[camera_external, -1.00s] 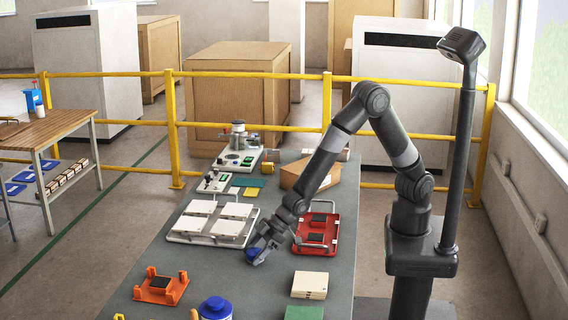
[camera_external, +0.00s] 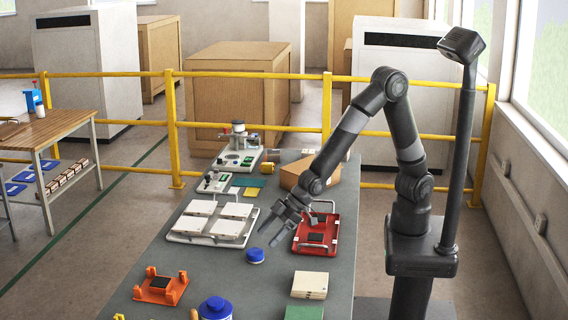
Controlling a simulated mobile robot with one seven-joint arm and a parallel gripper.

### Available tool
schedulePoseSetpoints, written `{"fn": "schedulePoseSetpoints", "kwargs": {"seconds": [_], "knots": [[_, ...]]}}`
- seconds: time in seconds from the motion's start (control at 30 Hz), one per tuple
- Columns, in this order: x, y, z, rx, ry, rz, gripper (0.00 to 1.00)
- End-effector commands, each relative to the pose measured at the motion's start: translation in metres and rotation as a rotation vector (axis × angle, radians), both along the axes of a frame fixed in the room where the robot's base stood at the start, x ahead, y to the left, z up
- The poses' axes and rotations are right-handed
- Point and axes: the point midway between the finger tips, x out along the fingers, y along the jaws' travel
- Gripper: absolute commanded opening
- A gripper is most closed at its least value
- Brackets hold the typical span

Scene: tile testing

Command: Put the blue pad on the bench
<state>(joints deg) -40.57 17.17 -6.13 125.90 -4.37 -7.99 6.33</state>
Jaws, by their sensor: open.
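The blue pad (camera_external: 255,254) is a small round blue piece with a pale lower edge. It lies on the grey bench (camera_external: 225,272), in front of the white rack of tiles and left of the red tray. My gripper (camera_external: 276,235) is open and empty, above and to the right of the pad, apart from it. Its fingers point down and left.
A white rack (camera_external: 176,237) with several pale tiles stands left. An orange fixture (camera_external: 160,288), a blue-lidded jar (camera_external: 215,306) and cream tiles (camera_external: 310,284) are at the front. A cardboard box (camera_external: 298,174) and instruments are farther back. The bench around the pad is clear.

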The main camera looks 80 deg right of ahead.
Motion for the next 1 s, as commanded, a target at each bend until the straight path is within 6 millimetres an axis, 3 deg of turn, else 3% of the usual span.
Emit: {"fn": "schedulePoseSetpoints", "kwargs": {"seconds": [0.2,0.73,0.87,1.0], "knots": [[-0.016,-0.011,0.021,0.002,-0.002,0.0,0.72],[-0.024,-0.024,0.035,0.0,0.002,-0.013,0.72],[-0.024,-0.057,0.057,-0.004,0.021,-0.065,0.72],[-0.036,-0.116,0.091,-0.015,0.058,-0.154,0.72]]}}
